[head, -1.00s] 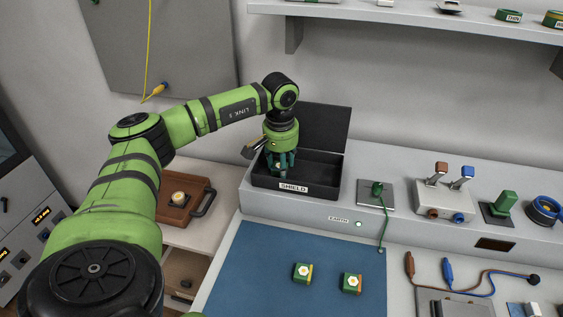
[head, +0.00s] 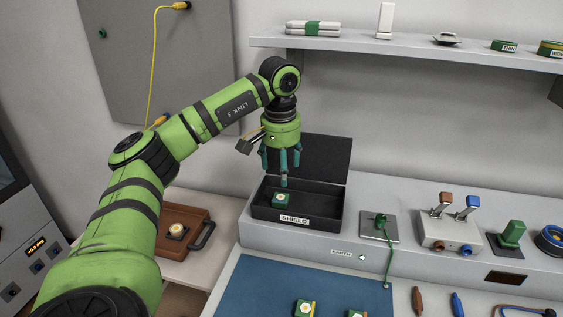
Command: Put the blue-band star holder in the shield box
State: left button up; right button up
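The shield box (head: 293,220) is a black open box labelled SHIELD, with its lid (head: 312,155) raised behind it. A small green holder (head: 282,201) with a pale top sits on the floor inside it, towards the left; I cannot make out its band colour. My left gripper (head: 282,175) hangs above the holder, its teal fingers pointing down, spread and empty. Two similar green holders with yellow-orange sides, a left one (head: 305,307) and a right one (head: 355,313), stand on the blue mat (head: 260,285), cut by the bottom edge. My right gripper is out of view.
A brown case (head: 185,222) with a round pale item stands on the side table at left. Right of the box are a green plug on a plate (head: 378,235) and a lever unit (head: 446,232). A shelf (head: 410,52) runs above.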

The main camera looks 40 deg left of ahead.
pick_arm(q)
jog(key=shift+s+r, duration=0.1)
jog(key=shift+r, duration=1.15)
